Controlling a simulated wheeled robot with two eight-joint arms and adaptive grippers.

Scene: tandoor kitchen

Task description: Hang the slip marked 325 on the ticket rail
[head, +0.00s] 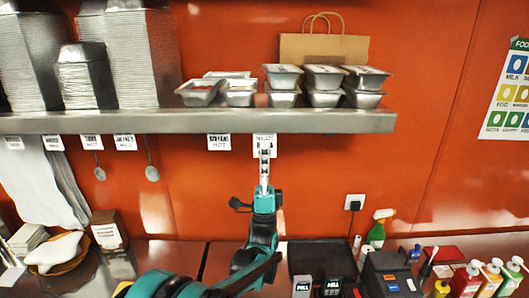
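The ticket rail (335,122) is the metal front edge of the wall shelf. A white slip (271,140) is at the rail, right of the middle, with its top at the rail's lower edge. Its print is too small to read as 325. My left gripper (264,152) points up from below, its narrow fingers together over the middle of this slip, appearing shut on it. Whether the slip is fixed to the rail cannot be told. Another slip (218,142) hangs just to the left, and several more hang further left. My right gripper is not in view.
Stacked foil trays (140,60), filled containers (324,80) and a paper bag (325,47) stand on the shelf. Ladles (152,172) and a white cloth (45,180) hang at the left. Bottles (467,280) and a dark machine (390,275) crowd the counter's right. The rail's right end is bare.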

